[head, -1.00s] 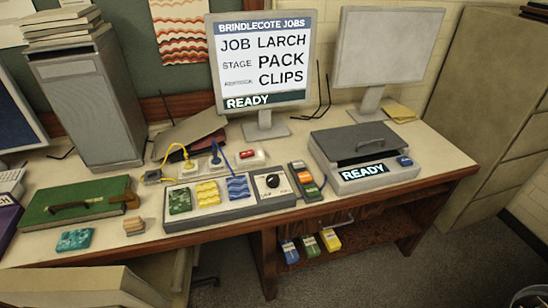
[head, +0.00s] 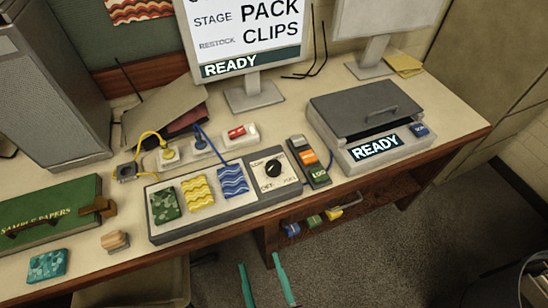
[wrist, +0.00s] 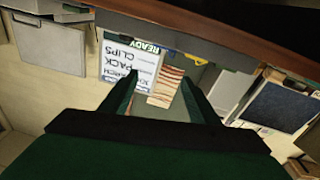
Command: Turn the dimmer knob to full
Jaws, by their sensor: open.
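The dimmer knob (head: 273,167) is a round black knob with a white pointer mark on a pale dial plate, at the right end of the grey panel (head: 215,215). Small lettering surrounds it, too small to read fully. My gripper (head: 262,262) shows as two green fingers, apart and empty, in front of the desk edge at the bottom of the head view. It is nearer to me than the knob and not touching it. In the wrist view the fingers (wrist: 160,84) are open with nothing between them. The knob cannot be made out there.
Three patterned blocks, green (head: 165,205), yellow (head: 197,192) and blue (head: 233,181), sit on the panel left of the knob. A handset with coloured buttons (head: 308,160) lies right of it. A grey press (head: 370,120) reading READY stands further right. An open shelf is below the desk.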

